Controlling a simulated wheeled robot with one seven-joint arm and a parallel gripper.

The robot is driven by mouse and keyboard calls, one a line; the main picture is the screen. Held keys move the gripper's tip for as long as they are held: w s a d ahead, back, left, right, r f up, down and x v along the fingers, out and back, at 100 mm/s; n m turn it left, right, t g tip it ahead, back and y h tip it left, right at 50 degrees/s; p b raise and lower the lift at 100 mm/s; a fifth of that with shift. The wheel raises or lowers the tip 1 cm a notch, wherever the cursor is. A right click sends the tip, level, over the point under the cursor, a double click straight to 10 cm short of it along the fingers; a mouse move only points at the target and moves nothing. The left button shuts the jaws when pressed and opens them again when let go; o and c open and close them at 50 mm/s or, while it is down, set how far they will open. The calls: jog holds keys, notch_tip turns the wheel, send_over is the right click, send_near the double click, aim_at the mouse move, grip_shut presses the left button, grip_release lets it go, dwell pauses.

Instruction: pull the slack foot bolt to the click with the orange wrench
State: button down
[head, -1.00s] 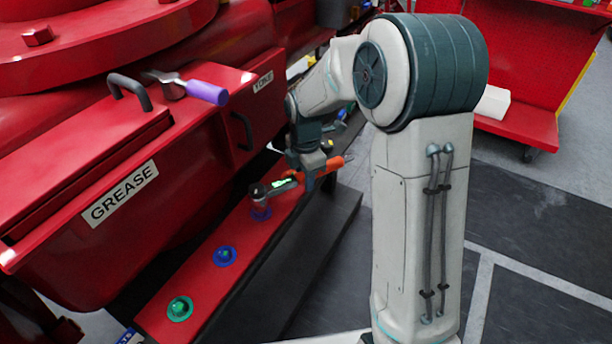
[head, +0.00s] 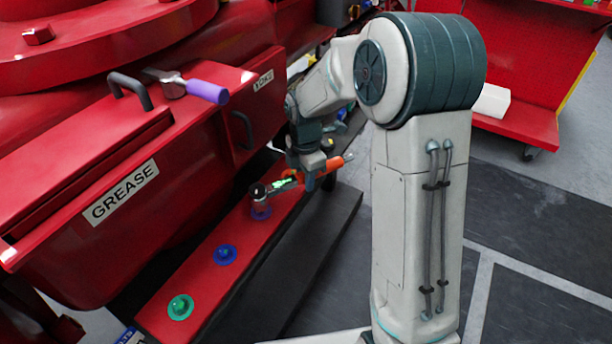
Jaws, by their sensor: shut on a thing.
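The orange wrench (head: 331,163) is in my gripper (head: 312,178) at the centre of the head view. Its orange handle points right, and a green lit strip shows on its shaft. The wrench's socket end (head: 259,193) stands over a foot position on the red foot rail (head: 200,278), above a blue-purple washer (head: 261,212). The bolt under the socket is hidden. Two other foot bolts show on the rail: one with a blue washer (head: 225,255) and one with a green washer (head: 180,307).
A red box marked GREASE (head: 125,194) overhangs the rail on the left. A hammer with a purple handle (head: 207,91) lies on top of it. A dark step (head: 330,225) runs along the rail's right side. Open floor lies at the lower right.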

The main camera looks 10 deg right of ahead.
jog(key=shift+f+b, duration=0.4)
jog(key=shift+f, duration=0.35)
jog(key=shift+s+d+m, duration=0.15)
jog(key=shift+s+m, duration=0.4)
jog(key=shift+s+d+m, duration=0.15)
jog(key=shift+s+m, duration=0.4)
jog(key=shift+s, duration=0.1)
jog(key=shift+s+d+m, duration=0.15)
jog(key=shift+s+m, duration=0.85)
jog(key=shift+s, duration=0.05)
jog(key=shift+s, duration=0.1)
